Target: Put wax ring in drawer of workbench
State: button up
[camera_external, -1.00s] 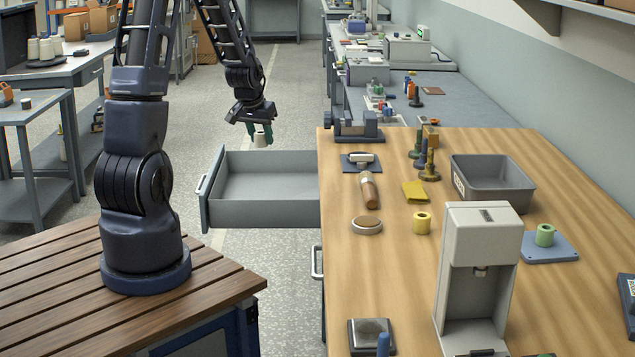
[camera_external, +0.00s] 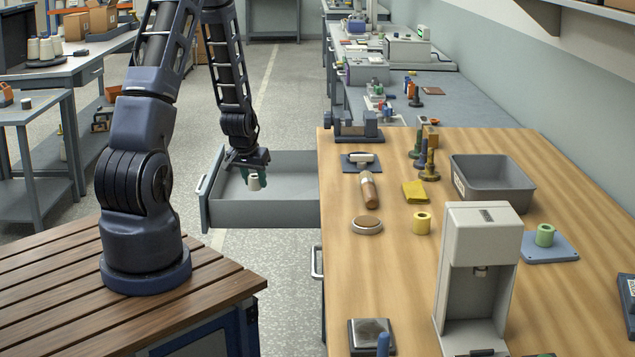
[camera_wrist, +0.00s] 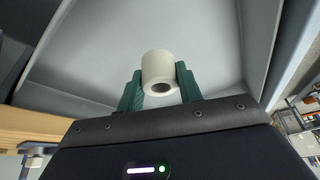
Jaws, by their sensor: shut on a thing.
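The wax ring (camera_external: 256,182) is a small cream-white ring with a hole through it. My gripper (camera_external: 252,176) is shut on it, over the open drawer (camera_external: 265,213) of the workbench. In the wrist view the wax ring (camera_wrist: 160,74) sits between the two green fingers of my gripper (camera_wrist: 160,82), its dark hole facing the camera. The grey drawer (camera_wrist: 90,60) fills the background there, and its inside looks empty. The ring appears within the drawer's outline, low over its floor; I cannot tell whether it touches. The workbench (camera_external: 390,285) has a wooden top.
The drawer's front panel (camera_external: 212,190) with its handle stands to the left of my gripper.

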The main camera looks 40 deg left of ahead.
jog(key=shift+f, duration=3.65)
jog(key=o, duration=1)
jog(key=shift+f, duration=0.1)
jog(key=shift+c, duration=0.2)
